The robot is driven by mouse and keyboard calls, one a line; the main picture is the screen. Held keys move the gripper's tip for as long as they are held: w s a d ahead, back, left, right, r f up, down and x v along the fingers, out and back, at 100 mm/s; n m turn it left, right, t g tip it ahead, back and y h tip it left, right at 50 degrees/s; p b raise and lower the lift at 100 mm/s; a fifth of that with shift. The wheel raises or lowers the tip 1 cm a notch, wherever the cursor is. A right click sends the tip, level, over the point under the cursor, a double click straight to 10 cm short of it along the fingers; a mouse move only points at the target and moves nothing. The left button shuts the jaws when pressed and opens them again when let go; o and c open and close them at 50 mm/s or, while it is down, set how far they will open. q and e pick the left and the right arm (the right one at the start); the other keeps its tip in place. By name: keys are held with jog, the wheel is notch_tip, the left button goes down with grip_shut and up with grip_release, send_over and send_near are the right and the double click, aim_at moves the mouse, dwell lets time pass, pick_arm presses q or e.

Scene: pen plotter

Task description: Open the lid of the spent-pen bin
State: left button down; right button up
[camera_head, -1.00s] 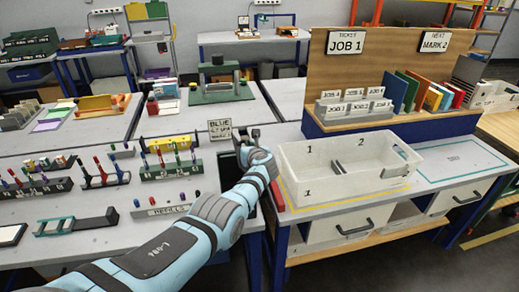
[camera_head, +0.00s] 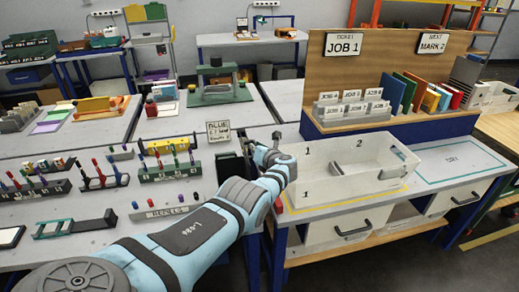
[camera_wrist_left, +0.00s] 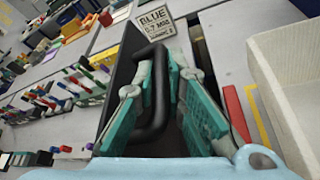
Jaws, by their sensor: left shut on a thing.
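My left gripper (camera_head: 247,147) reaches over the bench to the black spent-pen bin (camera_head: 228,170), just in front of the BLUE sign. In the left wrist view, the teal fingers of my left gripper (camera_wrist_left: 160,95) are shut on a black bent handle (camera_wrist_left: 157,95), which runs between them. A dark panel of the bin (camera_wrist_left: 122,70) shows to the left of the handle. My arm and fingers hide much of the bin, and I cannot tell how far its lid is raised. My right gripper is not in view.
The BLUE sign (camera_head: 218,131) stands close behind the gripper. A white two-part tray (camera_head: 345,190) lies just right of my forearm. Pen racks (camera_head: 170,172) and a low labelled block (camera_head: 165,212) stand to the left.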

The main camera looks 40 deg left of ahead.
pick_arm(q)
jog(key=c, duration=1.9)
grip_release()
jog(key=shift+w, duration=0.1)
jog(key=shift+s+d+r, duration=0.1)
jog(key=shift+s+d, duration=0.2)
jog(key=shift+d, duration=0.1)
jog(key=s+d, duration=0.2)
jog(key=d, duration=0.1)
jog(key=s+d, duration=0.2)
jog(key=d, duration=0.2)
jog(key=s+d, duration=0.1)
jog(key=d, duration=0.2)
jog(key=shift+s+d, duration=0.2)
jog(key=shift+s, duration=0.2)
